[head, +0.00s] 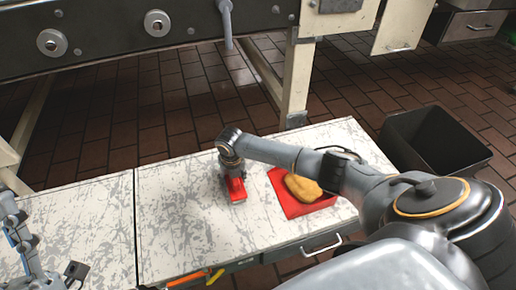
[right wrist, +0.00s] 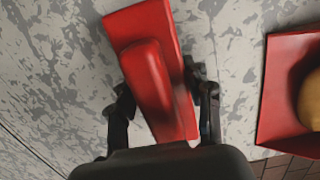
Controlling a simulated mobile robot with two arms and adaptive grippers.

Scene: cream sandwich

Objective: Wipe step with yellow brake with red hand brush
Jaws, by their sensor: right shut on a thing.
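A red hand brush (head: 236,188) is at the white-and-grey speckled worktop (head: 180,225), left of a red tray. My right gripper (right wrist: 163,98) is shut on the brush (right wrist: 150,75), with a dark finger on each side of it. In the head view my right gripper (head: 231,167) is above the brush and partly hides it. I cannot tell whether the brush touches the surface. My left gripper (head: 75,271) is at the lower left, and its jaw state is unclear. I cannot identify a yellow brake with certainty.
A red tray (head: 277,184) with a yellow-brown loaf-like thing (head: 302,187) lies to the right, partly behind my right arm. A black bin (head: 432,140) stands on the brown tiles. Orange and yellow handles (head: 186,279) show at the front edge. The left worktop is clear.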

